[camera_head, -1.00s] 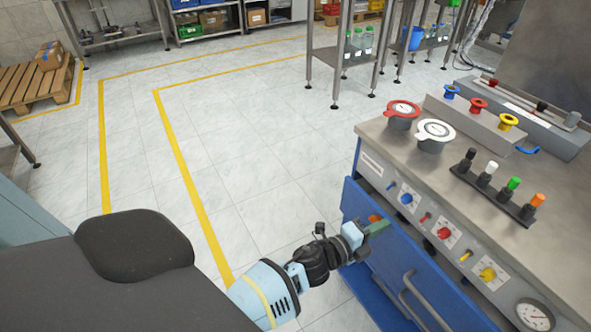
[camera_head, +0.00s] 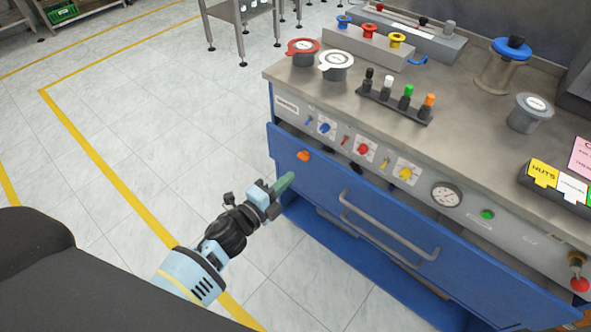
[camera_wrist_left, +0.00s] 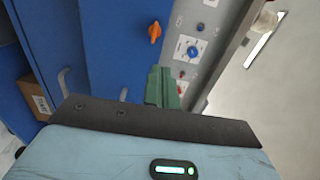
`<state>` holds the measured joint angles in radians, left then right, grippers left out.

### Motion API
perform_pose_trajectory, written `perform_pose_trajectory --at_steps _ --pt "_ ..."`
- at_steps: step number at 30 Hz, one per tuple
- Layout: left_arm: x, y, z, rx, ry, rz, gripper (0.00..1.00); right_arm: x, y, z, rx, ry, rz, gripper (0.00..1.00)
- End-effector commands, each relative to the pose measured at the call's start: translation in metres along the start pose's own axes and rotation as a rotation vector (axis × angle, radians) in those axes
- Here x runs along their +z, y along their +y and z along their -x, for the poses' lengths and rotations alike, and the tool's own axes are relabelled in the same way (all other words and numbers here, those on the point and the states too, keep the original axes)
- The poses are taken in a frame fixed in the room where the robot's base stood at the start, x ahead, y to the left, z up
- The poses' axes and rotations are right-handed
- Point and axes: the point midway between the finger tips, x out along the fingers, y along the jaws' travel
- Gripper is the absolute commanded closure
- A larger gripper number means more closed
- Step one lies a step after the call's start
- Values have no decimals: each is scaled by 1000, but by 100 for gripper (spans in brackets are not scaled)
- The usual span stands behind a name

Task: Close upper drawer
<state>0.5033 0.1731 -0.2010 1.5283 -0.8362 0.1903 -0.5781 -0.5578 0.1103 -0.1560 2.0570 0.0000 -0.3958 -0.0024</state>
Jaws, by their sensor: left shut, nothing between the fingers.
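The upper drawer (camera_head: 320,185) is a wide blue front with a grey bar handle (camera_head: 385,228) and an orange knob (camera_head: 303,155) near its left end. It stands out from the cabinet's grey control panel (camera_head: 335,133), with a dark gap along its top edge. My left gripper (camera_head: 284,183) has green fingers, shut and empty, at the left part of the drawer front, left of the handle. I cannot tell whether they touch it. In the left wrist view the fingers (camera_wrist_left: 162,86) point toward the blue front, below the orange knob (camera_wrist_left: 155,32). My right gripper is out of view.
A blue lower part (camera_head: 330,245) lies beneath the drawer. The tiled floor (camera_head: 150,130) to the left is clear.

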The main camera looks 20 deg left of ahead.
Motion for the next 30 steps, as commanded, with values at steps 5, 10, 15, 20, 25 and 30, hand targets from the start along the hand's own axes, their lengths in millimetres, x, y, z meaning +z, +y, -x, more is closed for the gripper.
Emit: perform_pose_trajectory --at_steps 5,10,15,20,25,30 --pt "0 1 32 2 1 0 100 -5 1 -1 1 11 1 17" --pt "0 0 49 0 1 1 100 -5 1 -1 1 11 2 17" --pt "0 0 55 0 0 0 100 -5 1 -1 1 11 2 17" --pt "0 0 55 0 0 0 100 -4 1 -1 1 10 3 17" --pt "0 0 55 0 0 -1 100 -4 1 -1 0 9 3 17" --pt "-3 2 62 -3 1 -51 100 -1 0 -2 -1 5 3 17"
